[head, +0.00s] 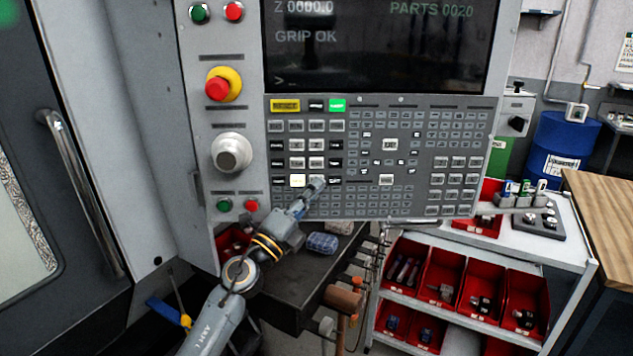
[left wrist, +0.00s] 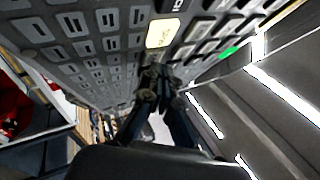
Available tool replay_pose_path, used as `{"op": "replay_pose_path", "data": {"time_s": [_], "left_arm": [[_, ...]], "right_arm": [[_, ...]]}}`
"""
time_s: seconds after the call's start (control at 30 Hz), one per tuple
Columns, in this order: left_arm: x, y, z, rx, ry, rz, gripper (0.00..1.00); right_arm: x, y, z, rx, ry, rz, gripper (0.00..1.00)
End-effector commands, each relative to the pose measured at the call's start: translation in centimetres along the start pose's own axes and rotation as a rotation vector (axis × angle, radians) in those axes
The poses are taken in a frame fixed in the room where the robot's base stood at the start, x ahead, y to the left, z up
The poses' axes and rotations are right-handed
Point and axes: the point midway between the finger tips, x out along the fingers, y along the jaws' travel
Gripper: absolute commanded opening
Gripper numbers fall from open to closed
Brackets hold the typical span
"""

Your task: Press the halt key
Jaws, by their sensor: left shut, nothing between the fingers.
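The control panel (head: 400,150) of the machine carries many grey and black keys. One pale yellow key (head: 297,180) is lit in the lower left key block; it also shows in the left wrist view (left wrist: 162,32). The key labels are too small to read, so I cannot tell which one is the halt key. My left gripper (head: 317,184) is shut and empty, its tips close to the keys just right of the lit key. In the left wrist view the closed fingertips (left wrist: 157,80) lie below the lit key; contact cannot be told. My right gripper is not in view.
A red emergency button (head: 218,88) and a grey knob (head: 231,153) stick out at the panel's left. The screen (head: 375,45) reads "GRIP OK". Below is a dark ledge (head: 285,275) with hanging tools. A white cart (head: 550,240) with red bins stands at right.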

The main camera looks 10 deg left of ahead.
Motion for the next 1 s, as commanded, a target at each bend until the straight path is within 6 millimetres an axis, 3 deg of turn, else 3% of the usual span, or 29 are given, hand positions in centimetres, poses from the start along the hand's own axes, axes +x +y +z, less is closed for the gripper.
{"op": "replay_pose_path", "data": {"time_s": [0.73, 1.0], "left_arm": [[0.39, 0.25, 0.31, 0.0, -0.001, 0.0, 0.0], [-0.27, -0.35, -0.18, -0.001, 0.001, 0.001, 0.0]], "right_arm": [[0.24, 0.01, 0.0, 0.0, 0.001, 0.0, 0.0], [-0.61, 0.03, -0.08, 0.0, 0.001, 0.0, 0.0]]}}
